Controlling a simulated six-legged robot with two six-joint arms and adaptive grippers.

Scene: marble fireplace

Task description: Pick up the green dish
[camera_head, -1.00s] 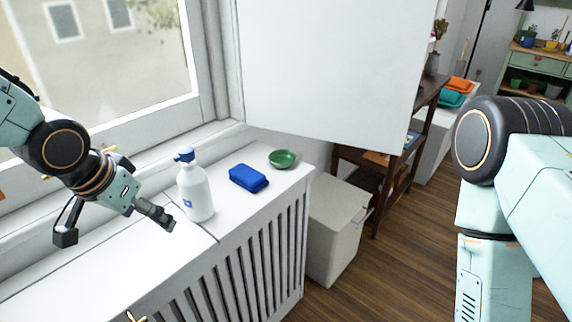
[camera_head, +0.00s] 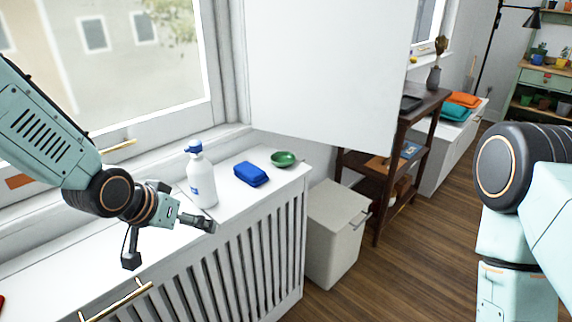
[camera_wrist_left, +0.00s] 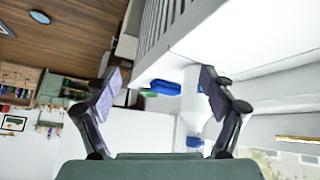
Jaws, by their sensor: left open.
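The small round green dish (camera_head: 284,159) sits at the far right end of the white radiator cover, beyond the blue case. Its edge also shows in the left wrist view (camera_wrist_left: 148,92), between the fingers but farther off. My left gripper (camera_head: 168,242) is open and empty over the front edge of the cover, left of the dish and well short of it. Its spread fingers show in the left wrist view (camera_wrist_left: 158,88). My right arm is at the right edge of the head view, with its gripper out of view.
A blue case (camera_head: 251,174) lies just left of the dish. A white bin (camera_head: 333,230) stands on the floor right of the slatted cover (camera_head: 232,262). A large white panel (camera_head: 325,70) hangs above.

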